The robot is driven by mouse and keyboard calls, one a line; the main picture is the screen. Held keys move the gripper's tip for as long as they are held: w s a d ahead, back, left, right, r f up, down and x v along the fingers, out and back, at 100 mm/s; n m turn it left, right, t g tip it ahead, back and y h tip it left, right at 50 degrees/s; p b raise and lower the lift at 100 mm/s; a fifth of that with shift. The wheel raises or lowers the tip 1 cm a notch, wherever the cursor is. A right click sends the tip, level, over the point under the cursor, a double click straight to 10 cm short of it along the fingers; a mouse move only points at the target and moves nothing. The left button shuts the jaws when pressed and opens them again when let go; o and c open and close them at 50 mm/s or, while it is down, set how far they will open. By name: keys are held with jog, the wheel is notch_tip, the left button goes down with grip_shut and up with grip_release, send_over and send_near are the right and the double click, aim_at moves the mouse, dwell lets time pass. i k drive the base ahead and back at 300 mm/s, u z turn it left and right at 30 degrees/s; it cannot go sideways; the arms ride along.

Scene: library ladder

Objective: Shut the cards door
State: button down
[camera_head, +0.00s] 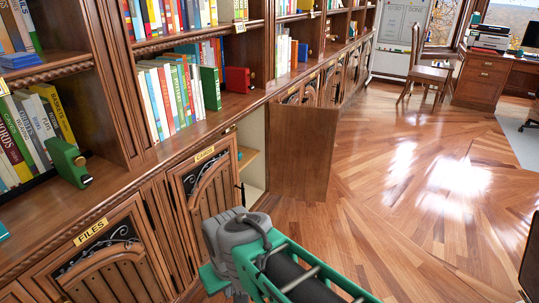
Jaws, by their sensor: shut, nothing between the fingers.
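A plain wooden panel (303,152) stands out from the row at the compartment's right side. My gripper (236,232), grey and green, is shut and empty, low in front of the door; its fingertips are mostly hidden. I cannot tell if it touches the door.
The FILES door (103,265) is at the lower left. Books and a green bookend (67,162) fill the shelves above. Open wooden floor (410,210) lies to the right. A chair (428,78) and a desk (482,80) stand at the back right.

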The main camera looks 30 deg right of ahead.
aim_at(204, 184)
jog(key=z, duration=1.35)
jog(key=i, duration=1.2)
jog(key=u, duration=2.25)
